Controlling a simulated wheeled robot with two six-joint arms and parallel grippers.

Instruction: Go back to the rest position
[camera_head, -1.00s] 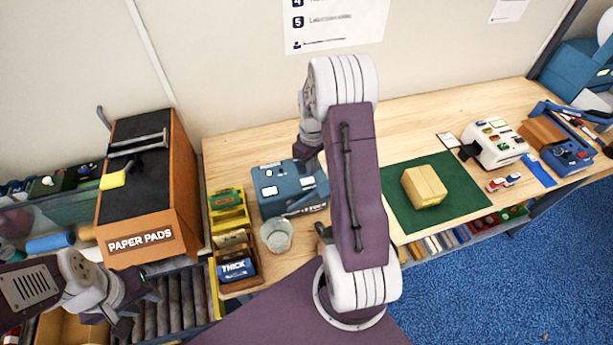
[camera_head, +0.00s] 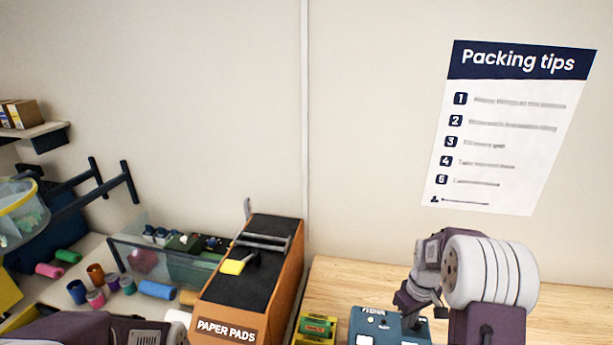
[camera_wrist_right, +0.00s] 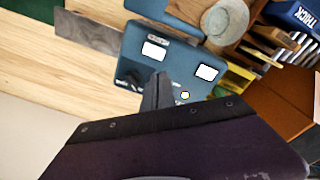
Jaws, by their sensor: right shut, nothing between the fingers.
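My right gripper (camera_head: 412,318) is at the lower right of the head view, above a blue boxy device (camera_head: 372,322) on the wooden bench. In the right wrist view its dark fingers (camera_wrist_right: 157,92) are shut with nothing between them. The blue device (camera_wrist_right: 185,50) is beyond the fingertips there; I cannot tell the exact gap. Part of my left arm shows at the bottom left of the head view, but its gripper is below the frame.
An orange-sided paper pads box (camera_head: 285,285) with a black top stands left of the blue device. A yellow bin (camera_head: 312,325) is between them. A clear cup (camera_wrist_right: 226,20) stands near the device. Bare bench (camera_head: 350,278) lies behind it.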

